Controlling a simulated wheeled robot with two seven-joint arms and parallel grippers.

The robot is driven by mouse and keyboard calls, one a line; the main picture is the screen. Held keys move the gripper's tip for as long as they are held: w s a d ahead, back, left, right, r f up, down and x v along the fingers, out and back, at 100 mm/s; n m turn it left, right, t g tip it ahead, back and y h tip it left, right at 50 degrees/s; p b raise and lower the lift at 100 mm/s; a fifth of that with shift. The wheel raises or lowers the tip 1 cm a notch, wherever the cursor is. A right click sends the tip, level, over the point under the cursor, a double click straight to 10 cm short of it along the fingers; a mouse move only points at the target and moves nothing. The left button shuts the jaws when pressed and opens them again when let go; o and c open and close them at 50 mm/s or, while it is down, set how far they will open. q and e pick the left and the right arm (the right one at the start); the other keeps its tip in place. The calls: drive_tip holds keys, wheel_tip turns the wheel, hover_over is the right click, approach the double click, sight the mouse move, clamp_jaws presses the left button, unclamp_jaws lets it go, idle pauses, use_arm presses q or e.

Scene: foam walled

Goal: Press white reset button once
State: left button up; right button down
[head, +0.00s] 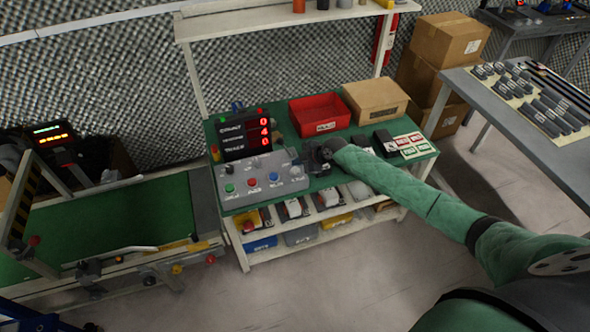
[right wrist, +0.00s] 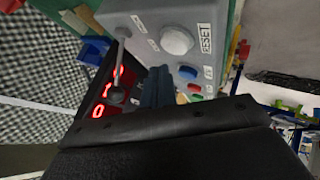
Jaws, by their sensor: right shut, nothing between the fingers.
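The white reset button (head: 295,171) is the rightmost round button on the front of the grey control box (head: 262,193). In the right wrist view the same button (right wrist: 177,40) is large and close, beside the printed word RESET. My right gripper (head: 324,152) is just right of the box in the head view, apart from the button as far as I can tell. In the right wrist view its shut, empty fingers (right wrist: 157,86) show below the button, partly over the box's edge. My left gripper is not in view.
Blue, red and green buttons sit on the same box (head: 273,177), left of the white one. A display (head: 246,134) with red digits stands behind it. A red bin (head: 319,114) and a cardboard box (head: 375,99) stand at the back of the green bench.

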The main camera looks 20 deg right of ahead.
sight(298, 171)
drive_tip(key=shift+r+p, duration=0.8)
drive_tip(key=shift+r, duration=1.2)
